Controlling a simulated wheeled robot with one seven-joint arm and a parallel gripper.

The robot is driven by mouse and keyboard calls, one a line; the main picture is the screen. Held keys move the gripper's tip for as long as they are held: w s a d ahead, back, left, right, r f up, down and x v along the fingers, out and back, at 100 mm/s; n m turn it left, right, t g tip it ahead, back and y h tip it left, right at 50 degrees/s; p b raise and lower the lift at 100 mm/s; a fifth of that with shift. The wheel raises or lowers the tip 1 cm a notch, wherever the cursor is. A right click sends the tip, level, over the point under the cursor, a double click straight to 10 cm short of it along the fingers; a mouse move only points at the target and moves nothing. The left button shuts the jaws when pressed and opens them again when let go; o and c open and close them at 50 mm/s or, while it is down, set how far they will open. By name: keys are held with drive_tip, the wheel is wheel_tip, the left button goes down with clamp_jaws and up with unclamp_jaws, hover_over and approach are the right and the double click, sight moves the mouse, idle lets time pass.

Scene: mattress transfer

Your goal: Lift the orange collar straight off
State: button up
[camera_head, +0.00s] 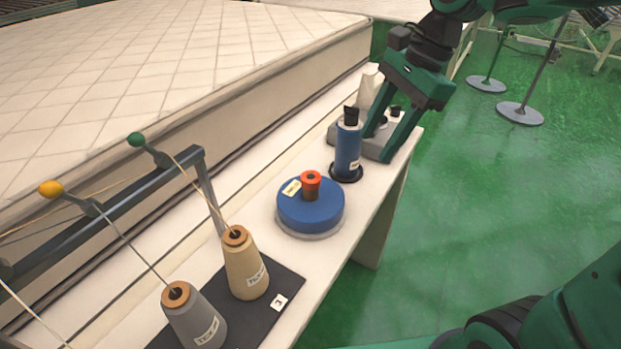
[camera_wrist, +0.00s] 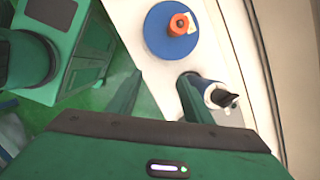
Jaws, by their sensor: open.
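The orange collar (camera_head: 311,178) is a small ring around the top of a short brown post in the middle of a round blue disc (camera_head: 325,212). In the wrist view the collar (camera_wrist: 179,24) shows near the top, on the blue disc (camera_wrist: 158,38). My gripper (camera_head: 376,145) is open, with nothing visible between its fingers, at the far end of the bench, beyond the collar and apart from it. In the wrist view my gripper (camera_wrist: 161,78) has its fingertips below the disc, the right finger close to a blue cylinder (camera_wrist: 218,96).
The blue cylinder with a black top (camera_head: 348,148) stands between the disc and my gripper. A grey base (camera_head: 376,152) lies behind it. Two thread cones, tan (camera_head: 245,266) and grey (camera_head: 195,318), stand on a dark mat. A quilted mattress (camera_head: 170,80) lies left; green floor is right.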

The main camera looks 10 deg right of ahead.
drive_tip(key=m, duration=0.2)
approach(312, 174)
drive_tip(key=shift+g+y, duration=0.5)
drive_tip(key=shift+w+d+f+x, duration=0.1)
drive_tip(key=shift+w+d+x, duration=0.15)
drive_tip(key=shift+x, duration=1.25)
drive_tip(key=shift+w+d+f+x, duration=0.1)
drive_tip(key=shift+w+x, duration=0.15)
drive_tip(key=shift+x, duration=1.25)
drive_tip(key=shift+w+d+f+x, duration=0.1)
drive_tip(key=shift+w+d+x, duration=0.15)
drive_tip(key=shift+x, duration=1.25)
drive_tip(key=shift+r, duration=0.1)
drive_tip(key=c, duration=1)
